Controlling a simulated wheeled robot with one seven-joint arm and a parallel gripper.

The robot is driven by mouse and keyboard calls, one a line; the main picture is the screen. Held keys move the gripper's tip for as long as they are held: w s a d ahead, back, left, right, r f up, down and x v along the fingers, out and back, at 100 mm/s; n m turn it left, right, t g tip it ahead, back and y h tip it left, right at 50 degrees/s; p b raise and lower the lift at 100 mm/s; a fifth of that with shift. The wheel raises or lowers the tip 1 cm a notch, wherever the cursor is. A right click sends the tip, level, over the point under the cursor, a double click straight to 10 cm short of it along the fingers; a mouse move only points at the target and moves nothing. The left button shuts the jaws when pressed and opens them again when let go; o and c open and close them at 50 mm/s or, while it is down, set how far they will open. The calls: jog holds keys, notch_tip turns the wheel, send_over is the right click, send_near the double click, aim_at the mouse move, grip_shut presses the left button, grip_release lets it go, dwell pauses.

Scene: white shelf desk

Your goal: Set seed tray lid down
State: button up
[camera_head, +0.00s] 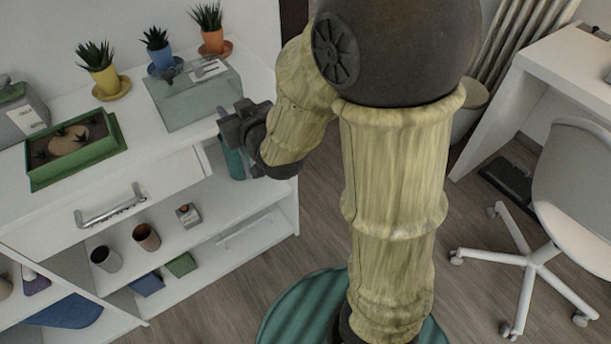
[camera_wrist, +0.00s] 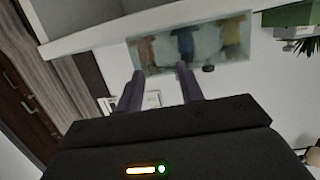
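The seed tray lid (camera_head: 186,103) is a clear, greenish box-like cover on the white desktop near its front edge, right of the green tray. In the wrist view the lid (camera_wrist: 225,52) appears as a see-through panel above the fingertips, with blurred pot colours in it. My gripper (camera_head: 229,118) is close to the lid's right front side in the head view. Whether a finger touches the lid is unclear. The green seed tray (camera_head: 75,172) holds soil and small plants.
Behind the lid stand yellow (camera_head: 103,81), blue (camera_head: 160,58) and orange (camera_head: 212,42) potted plants. A grey box (camera_head: 20,117) is at far left. Cups (camera_head: 146,237) sit on the shelf below. An office chair (camera_head: 575,180) stands at right; the desktop between tray and lid is clear.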

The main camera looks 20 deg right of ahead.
jog(key=s+d+f+m+g+h, duration=0.1)
jog(key=s+d+f+g, duration=0.4)
jog(key=s, duration=0.3)
jog(key=s+d+f+m+g+h, duration=0.1)
jog(key=s+d+f+g+h, duration=0.1)
jog(key=s+d+f+g, duration=0.4)
jog(key=shift+s+d+m+g+h, duration=0.15)
jog(key=shift+s+m+g+h, duration=0.35)
jog(key=shift+s, duration=0.75)
